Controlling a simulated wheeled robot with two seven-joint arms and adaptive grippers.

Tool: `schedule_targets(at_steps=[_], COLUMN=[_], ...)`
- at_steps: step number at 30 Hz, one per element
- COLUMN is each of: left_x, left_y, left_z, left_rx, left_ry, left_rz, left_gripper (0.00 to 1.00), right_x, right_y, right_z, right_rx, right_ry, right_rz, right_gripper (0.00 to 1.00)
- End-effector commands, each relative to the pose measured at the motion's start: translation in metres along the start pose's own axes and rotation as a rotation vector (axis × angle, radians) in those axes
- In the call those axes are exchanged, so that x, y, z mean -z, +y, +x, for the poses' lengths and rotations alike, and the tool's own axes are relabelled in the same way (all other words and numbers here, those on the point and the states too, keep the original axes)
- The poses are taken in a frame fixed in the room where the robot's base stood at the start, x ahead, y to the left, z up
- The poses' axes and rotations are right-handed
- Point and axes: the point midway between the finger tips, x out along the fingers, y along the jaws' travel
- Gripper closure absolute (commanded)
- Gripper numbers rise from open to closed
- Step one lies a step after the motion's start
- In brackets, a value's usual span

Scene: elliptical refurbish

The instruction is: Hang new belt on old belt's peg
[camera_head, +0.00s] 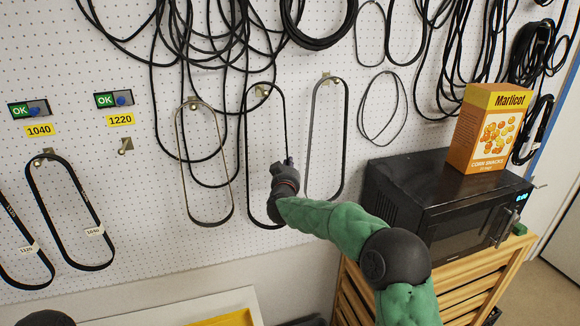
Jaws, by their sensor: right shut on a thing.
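Three long belts hang in a row on pegs on the white pegboard: a grey-brown belt (181,165), a black belt (245,150) and a thin dark belt (312,135). My right gripper (284,164) is at the right strand of the black belt, shut on it; the arm hides part of that side. The black belt's top is at its peg (262,91). An empty peg (125,146) sits under the yellow 1220 label (120,119). Two labelled black belts (80,205) hang at the far left. I cannot tell which belt is new or old. My left gripper is not visible.
Black cables (215,45) hang in loops above the belts. A black microwave (440,205) with an orange snack box (490,130) on it stands on a wooden cabinet (470,270) to the right. A tray with yellow (235,318) lies at the bottom.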

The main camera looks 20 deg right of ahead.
Motion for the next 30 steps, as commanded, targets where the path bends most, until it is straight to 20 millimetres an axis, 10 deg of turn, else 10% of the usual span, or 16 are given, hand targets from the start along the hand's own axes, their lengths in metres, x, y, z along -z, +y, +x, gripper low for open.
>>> schedule_targets(at_steps=[30], left_x=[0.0], left_y=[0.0], left_z=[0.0], left_rx=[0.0], left_ry=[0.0], left_rz=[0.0], left_gripper=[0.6], right_x=[-0.018], right_y=[-0.007], right_z=[0.017], right_rx=[-0.001], right_ry=[0.001], right_rz=[0.001], right_gripper=[1.0])
